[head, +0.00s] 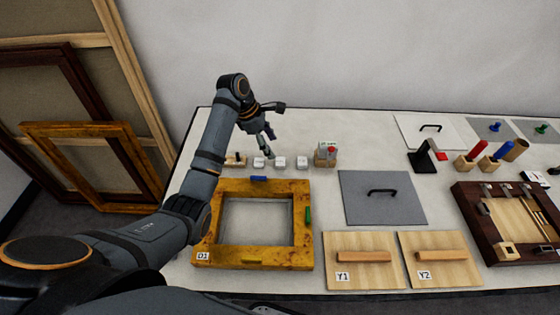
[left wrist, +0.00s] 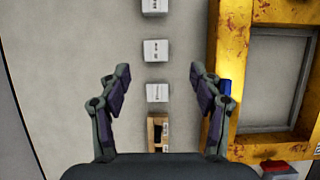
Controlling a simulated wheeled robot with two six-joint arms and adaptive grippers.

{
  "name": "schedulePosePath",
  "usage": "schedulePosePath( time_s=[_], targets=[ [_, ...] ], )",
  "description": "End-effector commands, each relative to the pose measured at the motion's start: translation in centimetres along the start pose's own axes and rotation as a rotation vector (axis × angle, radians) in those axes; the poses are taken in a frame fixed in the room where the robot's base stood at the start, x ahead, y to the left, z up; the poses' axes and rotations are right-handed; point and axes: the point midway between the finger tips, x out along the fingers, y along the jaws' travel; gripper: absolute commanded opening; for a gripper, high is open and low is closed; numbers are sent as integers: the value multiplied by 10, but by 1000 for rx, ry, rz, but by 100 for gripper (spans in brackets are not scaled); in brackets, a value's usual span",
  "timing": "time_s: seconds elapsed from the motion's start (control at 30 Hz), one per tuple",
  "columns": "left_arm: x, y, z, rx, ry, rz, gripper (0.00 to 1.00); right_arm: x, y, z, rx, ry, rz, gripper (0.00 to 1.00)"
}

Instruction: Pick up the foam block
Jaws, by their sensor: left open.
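Three small white blocks stand in a row on the table behind the gilt frame: a left one (head: 259,162), a middle one (head: 281,162) and a right one (head: 302,162). In the left wrist view they form a column: top (left wrist: 155,6), middle (left wrist: 156,50) and bottom (left wrist: 157,93). Each bears small print that I cannot read, and I cannot tell which one is foam. My left gripper (head: 270,132) is open and empty above the row. In the left wrist view its fingers (left wrist: 160,78) stand apart on either side of the column. My right gripper is not in view.
The gilt frame (head: 205,236) lies close in front of the row, with a blue piece (head: 259,179) on its back edge. A small wooden holder (head: 235,160) stands left of the blocks. A wooden box with a red item (head: 326,155) stands right. A grey handled panel (head: 384,208) lies farther right.

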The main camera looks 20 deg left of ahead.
Motion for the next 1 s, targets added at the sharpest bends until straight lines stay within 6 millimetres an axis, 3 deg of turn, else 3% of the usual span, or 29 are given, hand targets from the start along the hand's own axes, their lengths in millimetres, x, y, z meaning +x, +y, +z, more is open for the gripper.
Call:
schedulePosePath(
  time_s=[0.13,0.37,0.63,0.9,1.0],
  targets=[
    [23,0,0,0,-1,-1,64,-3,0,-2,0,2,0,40],
    [33,0,-2,0,2,0,64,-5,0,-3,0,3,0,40],
    [75,-1,-9,0,1,0,64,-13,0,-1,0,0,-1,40],
    [82,-1,-9,1,2,2,64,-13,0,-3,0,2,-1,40],
    [82,0,-9,1,2,2,53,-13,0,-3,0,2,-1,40]
  ],
)
